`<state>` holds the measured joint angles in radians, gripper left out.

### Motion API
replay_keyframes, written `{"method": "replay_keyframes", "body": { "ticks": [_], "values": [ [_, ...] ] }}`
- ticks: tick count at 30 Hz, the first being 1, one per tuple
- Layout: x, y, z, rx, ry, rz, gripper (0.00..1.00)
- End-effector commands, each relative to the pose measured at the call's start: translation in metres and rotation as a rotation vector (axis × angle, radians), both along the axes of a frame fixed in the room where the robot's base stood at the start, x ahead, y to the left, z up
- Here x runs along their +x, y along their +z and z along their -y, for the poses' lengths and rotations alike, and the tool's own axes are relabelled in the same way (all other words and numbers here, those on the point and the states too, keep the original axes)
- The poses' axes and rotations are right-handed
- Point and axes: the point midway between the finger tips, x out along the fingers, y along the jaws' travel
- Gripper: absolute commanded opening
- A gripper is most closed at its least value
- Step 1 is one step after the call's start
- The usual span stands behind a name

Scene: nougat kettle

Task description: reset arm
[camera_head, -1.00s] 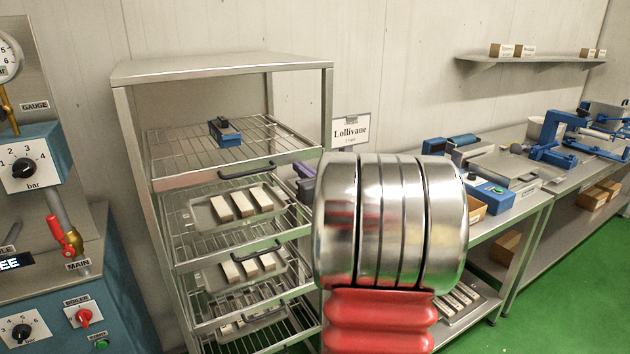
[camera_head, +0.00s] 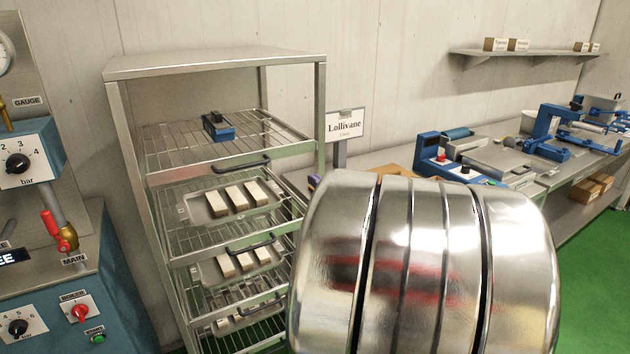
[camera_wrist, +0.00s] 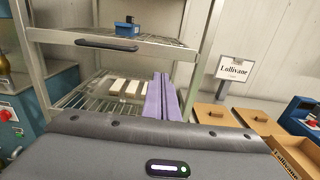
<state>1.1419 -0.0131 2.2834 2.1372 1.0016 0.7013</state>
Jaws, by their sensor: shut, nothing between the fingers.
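My gripper (camera_wrist: 162,80) shows in the wrist view as two purple fingers side by side, shut with nothing between them. The fingers point toward the wire rack, in front of the shelf with white bars (camera_wrist: 127,88). In the head view, the large metal link of my arm covers the lower middle right. Only a small purple bit of my gripper (camera_head: 314,181) shows at its left edge; the rest is hidden.
A steel rack (camera_head: 215,64) stands at the left with wire shelves, a blue device (camera_head: 218,127) and trays of white bars (camera_head: 233,199). The Lollivane sign (camera_head: 344,125) stands beside it. A bench (camera_head: 390,157) with blue machines runs right; control panels are at far left.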

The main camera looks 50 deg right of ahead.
Motion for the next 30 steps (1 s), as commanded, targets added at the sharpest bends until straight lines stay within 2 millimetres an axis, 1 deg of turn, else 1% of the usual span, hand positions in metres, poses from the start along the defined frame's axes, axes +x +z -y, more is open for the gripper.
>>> {"method": "replay_keyframes", "body": {
  "ticks": [15, 17, 19, 20, 23, 26, 27, 29, 30],
  "values": [
    [0.000, 0.000, 0.001, -0.001, 0.000, 0.000, 0.00],
    [0.002, 0.000, -0.003, -0.007, 0.008, -0.005, 0.00],
    [0.007, 0.000, -0.011, -0.023, 0.031, -0.018, 0.00],
    [0.010, 0.000, -0.018, -0.035, 0.048, -0.029, 0.00],
    [0.025, 0.000, -0.048, -0.097, 0.128, -0.076, 0.00],
    [0.042, -0.003, -0.094, -0.193, 0.246, -0.142, 0.00],
    [0.048, -0.005, -0.115, -0.238, 0.300, -0.172, 0.00],
    [0.054, -0.010, -0.147, -0.313, 0.384, -0.216, 0.00],
    [0.057, -0.012, -0.167, -0.365, 0.439, -0.244, 0.00]
  ]
}}
